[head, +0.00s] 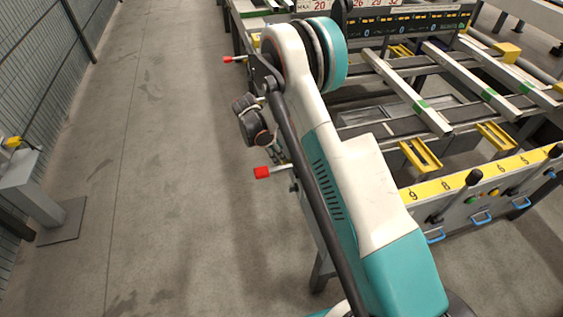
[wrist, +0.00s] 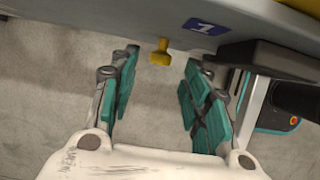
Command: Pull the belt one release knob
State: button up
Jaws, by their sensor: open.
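In the wrist view a yellow knob (wrist: 160,52) hangs below the grey edge of the table, left of a blue plate marked 1 (wrist: 206,26). My gripper (wrist: 161,72) is open, with its teal-padded fingers apart. The knob shows in the gap between the fingertips, near their far ends. No contact between fingers and knob shows. The gap between the fingers is empty apart from the knob's end. In the head view my arm covers this part of the table, and I cannot make out the gripper or the knob there.
A dark block (wrist: 268,60) juts from the table edge right of the fingers. In the head view, red-tipped levers (head: 262,172) stick out left of my arm. A yellow numbered panel (head: 480,178) with black levers lies at the right. The floor (head: 150,180) at left is clear.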

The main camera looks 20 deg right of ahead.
jog(key=shift+b+x, duration=0.65)
jog(key=shift+x, duration=1.6)
